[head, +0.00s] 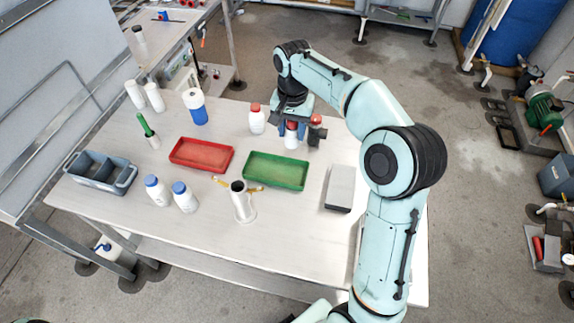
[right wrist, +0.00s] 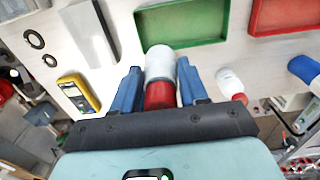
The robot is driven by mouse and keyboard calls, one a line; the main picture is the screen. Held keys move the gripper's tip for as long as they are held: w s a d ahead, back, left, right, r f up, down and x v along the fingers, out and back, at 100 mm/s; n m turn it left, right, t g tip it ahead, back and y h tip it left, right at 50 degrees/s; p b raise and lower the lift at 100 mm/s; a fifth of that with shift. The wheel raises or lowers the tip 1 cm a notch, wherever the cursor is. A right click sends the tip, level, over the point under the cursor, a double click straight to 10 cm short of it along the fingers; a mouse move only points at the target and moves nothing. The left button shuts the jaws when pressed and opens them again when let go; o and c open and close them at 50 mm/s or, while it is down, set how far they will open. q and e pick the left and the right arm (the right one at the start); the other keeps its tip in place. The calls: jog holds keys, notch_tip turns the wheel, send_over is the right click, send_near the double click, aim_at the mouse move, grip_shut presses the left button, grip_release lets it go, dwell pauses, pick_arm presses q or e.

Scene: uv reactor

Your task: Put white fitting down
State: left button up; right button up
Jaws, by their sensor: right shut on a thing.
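The white fitting (right wrist: 160,62) looks like a small white bottle with a red cap end. My right gripper (right wrist: 160,85) is shut on it, with the blue fingers on either side and the red end toward the palm. In the head view the gripper (head: 291,136) is at the table's far side, behind the green tray, and partly hides the fitting (head: 291,127). I cannot tell whether the fitting touches the table. My left gripper is not in view.
A green tray (head: 276,184), red tray (head: 233,153) and grey block (head: 340,188) lie on the table. A red-capped white bottle (head: 257,122) stands left of the gripper. The table's front middle is clear.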

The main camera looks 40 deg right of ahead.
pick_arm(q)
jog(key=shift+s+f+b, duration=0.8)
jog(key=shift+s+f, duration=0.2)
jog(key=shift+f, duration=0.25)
pick_arm(e)
jog(key=shift+f, duration=7.7)
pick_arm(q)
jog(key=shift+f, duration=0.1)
pick_arm(e)
jog(key=shift+f, duration=0.1)
jog(key=o, duration=1.1)
